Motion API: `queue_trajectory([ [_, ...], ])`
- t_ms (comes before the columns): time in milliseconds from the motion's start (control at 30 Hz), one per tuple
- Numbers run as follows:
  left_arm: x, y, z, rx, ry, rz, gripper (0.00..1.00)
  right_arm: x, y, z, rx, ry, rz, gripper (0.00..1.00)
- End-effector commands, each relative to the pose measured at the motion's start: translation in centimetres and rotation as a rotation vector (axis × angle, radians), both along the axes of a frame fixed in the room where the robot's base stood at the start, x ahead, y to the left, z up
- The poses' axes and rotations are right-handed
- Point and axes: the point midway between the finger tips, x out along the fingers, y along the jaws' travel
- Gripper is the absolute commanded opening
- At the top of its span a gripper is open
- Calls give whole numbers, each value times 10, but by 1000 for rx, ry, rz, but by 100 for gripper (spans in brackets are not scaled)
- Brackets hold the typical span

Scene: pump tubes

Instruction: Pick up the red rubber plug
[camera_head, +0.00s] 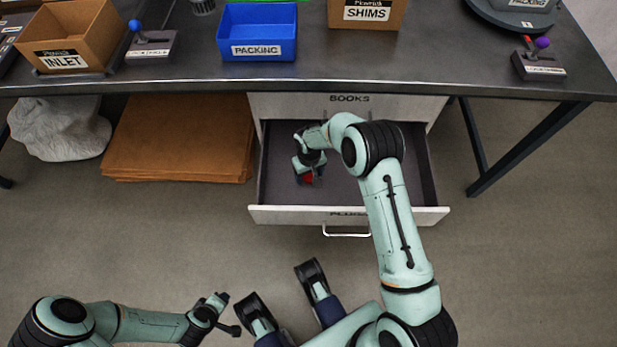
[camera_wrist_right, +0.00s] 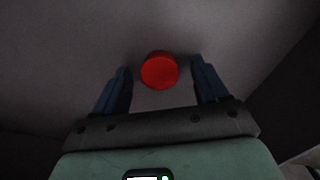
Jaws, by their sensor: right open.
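The red rubber plug (camera_head: 308,178) lies on the floor of the open drawer, toward its left side. In the right wrist view the plug (camera_wrist_right: 160,70) is a round red disc between and slightly beyond the two fingertips. My right gripper (camera_wrist_right: 160,72) is open, with a blue finger on each side of the plug and a gap on both sides. In the head view my right gripper (camera_head: 314,174) is inside the drawer, partly covering the plug. My left gripper (camera_head: 222,313) is at the lower left, far from the drawer; its fingers are too small to judge.
The open drawer (camera_head: 412,190) has a front panel and side walls around my right gripper. The table (camera_head: 200,75) above holds a blue packing bin (camera_head: 258,50), an inlet box (camera_head: 60,35) and a shims box (camera_head: 365,14).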

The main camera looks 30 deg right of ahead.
Motion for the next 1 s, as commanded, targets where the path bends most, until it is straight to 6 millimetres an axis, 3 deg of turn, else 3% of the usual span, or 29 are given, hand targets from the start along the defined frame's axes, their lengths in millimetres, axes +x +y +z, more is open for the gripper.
queue_trajectory([
  [267,-2,1,-3,0,8,2,43,1,0,-6,0,-2,0,73],
  [433,-3,1,-3,0,8,2,43,0,0,-5,0,-2,0,18],
  [467,-3,1,-3,0,8,2,43,0,0,-5,0,-2,0,16],
  [833,-3,0,-2,0,8,1,43,1,0,-4,0,-2,0,15],
  [1000,-2,-1,3,-3,5,-2,43,1,0,9,0,-4,0,15],
])
